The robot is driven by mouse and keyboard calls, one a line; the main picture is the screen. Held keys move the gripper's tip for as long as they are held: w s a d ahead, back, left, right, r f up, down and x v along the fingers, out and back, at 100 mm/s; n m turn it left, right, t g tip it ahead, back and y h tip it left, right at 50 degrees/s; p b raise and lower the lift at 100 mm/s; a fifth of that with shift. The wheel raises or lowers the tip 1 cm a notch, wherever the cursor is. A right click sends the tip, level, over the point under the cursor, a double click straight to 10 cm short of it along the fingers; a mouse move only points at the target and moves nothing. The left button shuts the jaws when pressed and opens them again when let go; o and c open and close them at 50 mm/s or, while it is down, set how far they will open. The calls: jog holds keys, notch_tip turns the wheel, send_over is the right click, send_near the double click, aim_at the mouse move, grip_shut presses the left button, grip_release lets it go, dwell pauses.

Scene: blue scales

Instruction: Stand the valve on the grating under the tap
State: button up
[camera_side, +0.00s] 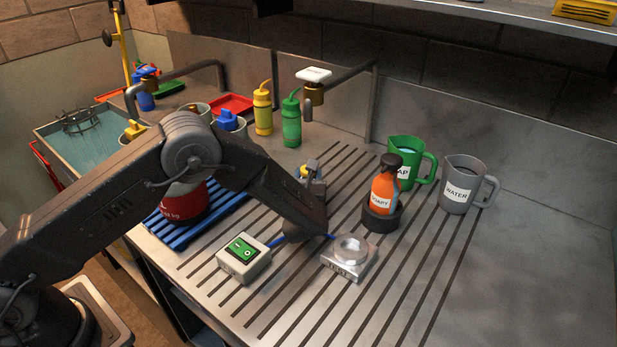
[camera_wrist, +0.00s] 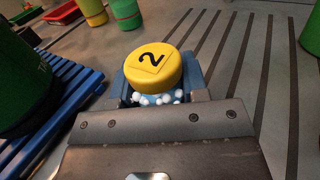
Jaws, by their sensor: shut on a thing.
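The valve (camera_wrist: 153,68) shows in the wrist view as a round yellow cap marked 2, with small white knobs and blue below it. My gripper (camera_wrist: 160,88) is shut on it, with a blue-grey finger on each side. In the side view my gripper (camera_side: 313,182) is above the dark-slotted grating (camera_side: 347,160) of the counter, and only a bit of yellow shows at it. The tap (camera_side: 314,95), with a white top plate, stands behind at the wall. Whether the valve's base touches the grating is hidden.
An orange soap bottle (camera_side: 384,194) in a dark holder, a green jug (camera_side: 405,160) and a grey water jug (camera_side: 459,188) stand to the right. A blue slatted rack (camera_side: 222,219) lies left.

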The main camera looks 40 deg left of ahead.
jog(key=o, duration=1.2)
jog(key=shift+f, duration=0.1)
